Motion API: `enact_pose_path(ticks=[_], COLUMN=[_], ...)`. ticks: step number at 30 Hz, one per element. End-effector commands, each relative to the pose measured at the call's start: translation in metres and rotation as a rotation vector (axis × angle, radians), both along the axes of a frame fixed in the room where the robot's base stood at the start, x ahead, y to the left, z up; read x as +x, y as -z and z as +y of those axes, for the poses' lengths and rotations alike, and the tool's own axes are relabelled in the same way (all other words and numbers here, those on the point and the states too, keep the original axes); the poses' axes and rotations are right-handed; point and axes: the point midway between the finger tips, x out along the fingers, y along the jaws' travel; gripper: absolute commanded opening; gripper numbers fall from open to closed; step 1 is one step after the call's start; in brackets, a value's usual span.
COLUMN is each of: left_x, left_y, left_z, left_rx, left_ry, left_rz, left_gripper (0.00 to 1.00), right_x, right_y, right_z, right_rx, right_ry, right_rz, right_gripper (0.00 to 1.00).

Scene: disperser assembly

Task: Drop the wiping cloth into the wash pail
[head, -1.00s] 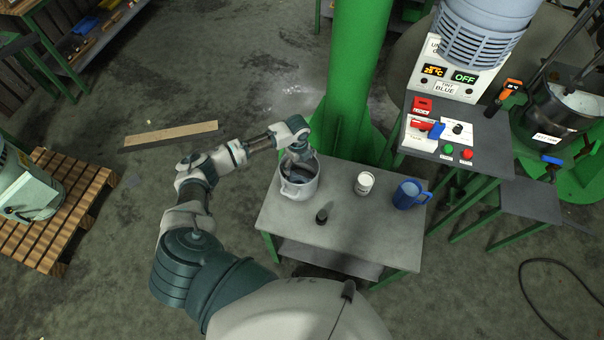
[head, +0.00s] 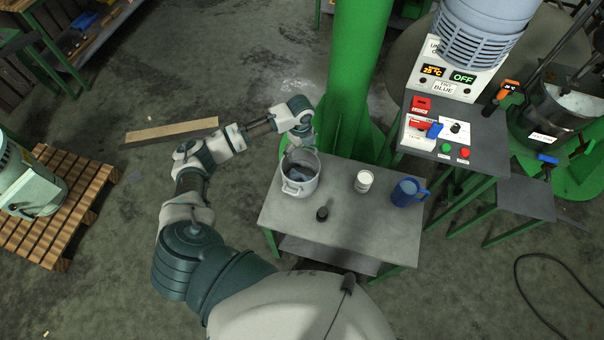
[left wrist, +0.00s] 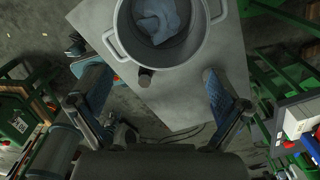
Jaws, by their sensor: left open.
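The wash pail (head: 301,174) is a light grey metal pot with side handles on the left part of the small grey table. It also shows at the top of the left wrist view (left wrist: 120,40). A crumpled blue-grey wiping cloth (left wrist: 161,18) lies inside the pail in the left wrist view; in the head view its blue-grey patch (head: 297,174) shows inside the rim. My left gripper (head: 293,148) is above the pail's far-left rim. In the left wrist view its two fingers (left wrist: 155,88) are spread wide and empty. My right gripper is not in view.
The grey table (head: 340,230) also holds a small black cylinder (head: 322,214), a white cup (head: 363,181) and a blue mug (head: 408,192). A green column (head: 350,80) stands close behind the table. A control panel (head: 438,130) is at the right.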

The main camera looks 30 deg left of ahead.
Motion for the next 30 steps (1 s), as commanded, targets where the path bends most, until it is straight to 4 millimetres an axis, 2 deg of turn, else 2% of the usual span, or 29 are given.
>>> enact_pose_path(ticks=[1,6,11,25,28,30], left_x=[0.001,0.001,0.001,0.0,-0.002,-0.01], left_y=[-0.013,-0.045,-0.059,-0.057,-0.053,-0.041], left_z=[-0.004,-0.013,-0.017,-0.005,-0.012,-0.028], left_rx=[0.001,0.009,0.012,0.003,0.0,-0.008], left_ry=[0.004,0.003,0.004,0.002,-0.002,-0.019], left_rz=[-0.003,-0.002,-0.001,0.001,0.0,-0.005], left_gripper=[1.0,1.0,1.0,1.0,1.0,1.0], right_x=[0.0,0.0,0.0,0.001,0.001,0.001], right_y=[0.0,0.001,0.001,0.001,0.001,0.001], right_z=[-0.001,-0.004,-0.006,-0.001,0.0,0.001], right_rx=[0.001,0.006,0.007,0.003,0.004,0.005], right_ry=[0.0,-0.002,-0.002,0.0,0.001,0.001], right_rz=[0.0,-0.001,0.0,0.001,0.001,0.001], right_gripper=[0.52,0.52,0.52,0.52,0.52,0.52])
